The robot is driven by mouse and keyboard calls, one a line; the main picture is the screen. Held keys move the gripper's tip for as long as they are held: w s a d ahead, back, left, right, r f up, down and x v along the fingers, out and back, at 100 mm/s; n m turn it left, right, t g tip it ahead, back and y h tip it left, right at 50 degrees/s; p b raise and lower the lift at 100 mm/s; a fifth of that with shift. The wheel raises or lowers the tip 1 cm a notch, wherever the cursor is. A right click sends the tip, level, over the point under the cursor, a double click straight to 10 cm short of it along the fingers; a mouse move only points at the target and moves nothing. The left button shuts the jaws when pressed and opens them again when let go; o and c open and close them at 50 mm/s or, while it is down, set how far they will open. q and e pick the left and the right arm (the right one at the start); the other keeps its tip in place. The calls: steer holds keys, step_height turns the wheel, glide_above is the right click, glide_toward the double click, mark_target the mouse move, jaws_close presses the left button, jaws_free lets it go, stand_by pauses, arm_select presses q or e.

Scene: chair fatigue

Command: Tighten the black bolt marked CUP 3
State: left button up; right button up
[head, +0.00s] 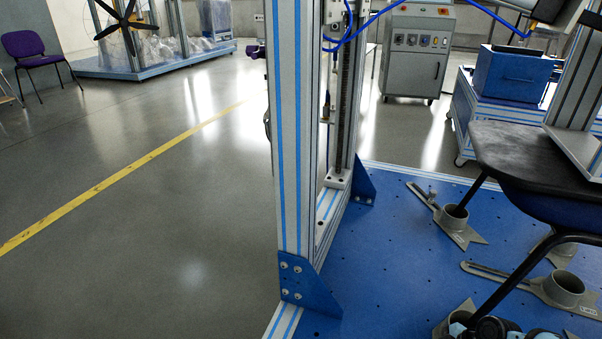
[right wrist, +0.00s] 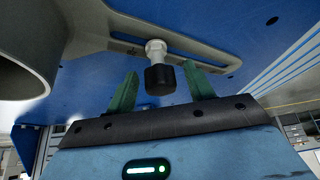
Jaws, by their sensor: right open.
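In the right wrist view, a black bolt head (right wrist: 160,79) on a short metal shank stands in the slot of a grey cup clamp (right wrist: 95,28). The clamp's round cup fills the left edge. My right gripper (right wrist: 161,88) is open, its two green fingers on either side of the black bolt head, with visible gaps. I cannot read any CUP 3 marking. In the head view, dark rounded parts, probably of my right arm, show at the bottom edge beside a partly cut-off grey cup (head: 455,321). My left gripper is in neither view.
More grey slotted cup clamps (head: 565,289) (head: 455,218) lie on the blue platform (head: 370,270) around the chair (head: 520,160) legs. An aluminium frame post (head: 290,130) stands at the platform's left edge. Open floor lies left of it.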

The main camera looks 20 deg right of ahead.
steer(key=shift+w+n+g, duration=0.1)
steer(key=shift+n+g, duration=0.3)
steer(key=shift+n, duration=0.6)
steer(key=shift+n+g+y, duration=0.5)
steer(key=shift+n, duration=0.6)
steer(key=shift+c, duration=0.3)
steer(key=c, duration=0.9)
steer(key=shift+r+m+t+p, duration=0.1)
steer(key=shift+m+t+p, duration=0.2)
steer(key=shift+m+p, duration=0.45)
steer(key=shift+m+t+h+p, duration=0.4)
steer(key=shift+m+t+p, duration=0.1)
steer(key=shift+m+p, duration=0.55)
steer(key=shift+m, duration=0.3)
